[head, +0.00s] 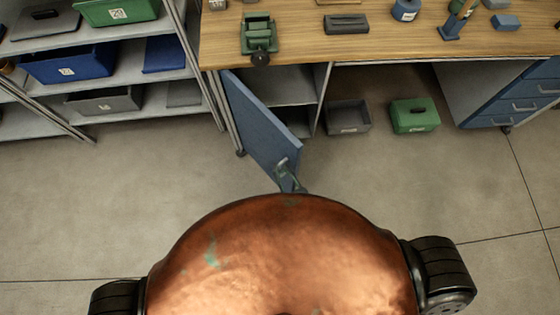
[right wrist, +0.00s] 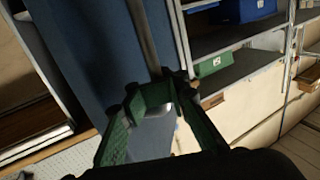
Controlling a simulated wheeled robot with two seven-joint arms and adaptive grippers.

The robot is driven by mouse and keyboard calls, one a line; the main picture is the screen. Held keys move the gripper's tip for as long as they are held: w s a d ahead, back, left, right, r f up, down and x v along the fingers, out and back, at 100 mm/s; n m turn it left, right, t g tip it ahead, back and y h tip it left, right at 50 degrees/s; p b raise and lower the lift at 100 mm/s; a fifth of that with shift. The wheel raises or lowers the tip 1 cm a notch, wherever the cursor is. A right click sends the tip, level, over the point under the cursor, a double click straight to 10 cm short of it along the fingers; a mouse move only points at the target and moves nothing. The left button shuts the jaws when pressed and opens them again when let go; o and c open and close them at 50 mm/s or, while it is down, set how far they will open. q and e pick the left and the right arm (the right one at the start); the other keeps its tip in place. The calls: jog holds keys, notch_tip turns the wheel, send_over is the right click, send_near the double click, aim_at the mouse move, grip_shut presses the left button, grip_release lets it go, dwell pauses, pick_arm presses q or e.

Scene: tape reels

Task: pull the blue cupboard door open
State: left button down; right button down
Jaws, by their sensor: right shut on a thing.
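The blue cupboard door (head: 258,120) stands well open under the wooden workbench, swung out toward me from its left edge. The cupboard's inside with a shelf (head: 290,92) shows behind it. The door handle (head: 281,163) is near the door's free edge. My right gripper (head: 291,181) is shut on the handle, low in front of the door. In the right wrist view the green fingers (right wrist: 150,98) close around the grey handle bar (right wrist: 144,38), beside the blue door panel (right wrist: 80,55). My left gripper is not in view.
A grey bin (head: 347,117) and a green box (head: 414,115) stand under the bench to the right. A shelf rack (head: 110,70) with bins is at the left. The wooden bench top (head: 300,40) carries a green vise (head: 259,33). The floor beside the door is clear.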

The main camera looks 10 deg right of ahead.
jog(key=shift+w+a+r, duration=0.1)
jog(key=shift+r, duration=0.05)
jog(key=c, duration=2.3)
grip_release()
jog(key=shift+f, duration=0.25)
notch_tip(320, 180, up, 10)
jog(key=shift+r, duration=0.1)
jog(key=shift+c, duration=0.4)
